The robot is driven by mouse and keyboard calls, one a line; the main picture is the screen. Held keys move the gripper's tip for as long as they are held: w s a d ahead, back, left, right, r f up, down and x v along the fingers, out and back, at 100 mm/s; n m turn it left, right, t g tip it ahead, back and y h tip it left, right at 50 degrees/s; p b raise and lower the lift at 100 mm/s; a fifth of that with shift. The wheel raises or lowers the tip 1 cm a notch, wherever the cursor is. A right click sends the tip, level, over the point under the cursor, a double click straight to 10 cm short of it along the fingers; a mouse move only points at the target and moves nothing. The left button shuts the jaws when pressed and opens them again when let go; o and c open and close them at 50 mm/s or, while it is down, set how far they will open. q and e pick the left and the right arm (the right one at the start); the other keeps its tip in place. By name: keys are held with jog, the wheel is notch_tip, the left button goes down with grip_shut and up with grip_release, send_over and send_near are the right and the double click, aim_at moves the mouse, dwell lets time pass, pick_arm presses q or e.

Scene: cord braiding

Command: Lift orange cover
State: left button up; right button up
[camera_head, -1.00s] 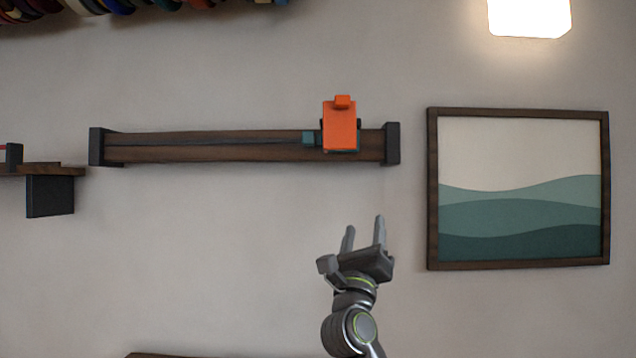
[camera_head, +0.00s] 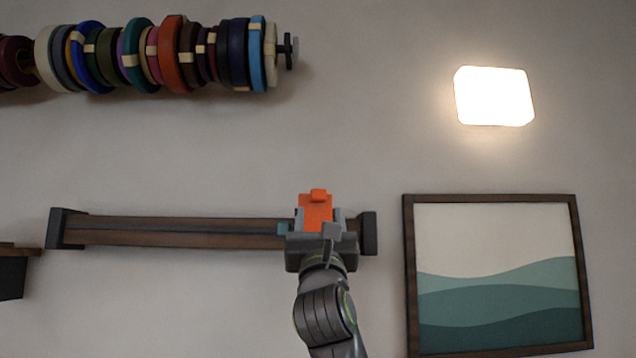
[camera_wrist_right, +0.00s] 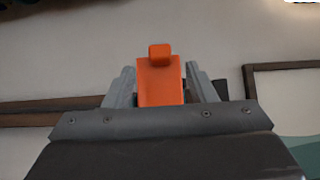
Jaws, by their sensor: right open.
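The orange cover (camera_head: 317,208) is at the right part of a long dark wooden rail (camera_head: 170,231) on the wall. It has a small tab at its top. My right gripper (camera_head: 319,215) is open with its fingers on either side of the cover, and its body hides the cover's lower part. In the right wrist view the cover (camera_wrist_right: 160,82) stands between the two fingers (camera_wrist_right: 158,86); I cannot tell whether they touch it. A small teal block (camera_head: 283,229) sits just left of the cover. My left gripper is not in view.
Dark end blocks close the rail, the right one (camera_head: 369,233) near my gripper. A framed wave picture (camera_head: 500,275) hangs to the right. A lit lamp (camera_head: 494,96) and a rod of colored spools (camera_head: 170,52) are above. The wall between is clear.

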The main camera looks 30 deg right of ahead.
aim_at(319, 198)
jog(key=p+x, duration=0.3)
jog(key=x, duration=0.5)
jog(key=shift+w+r, duration=0.15)
jog(key=shift+r, duration=0.05)
grip_shut()
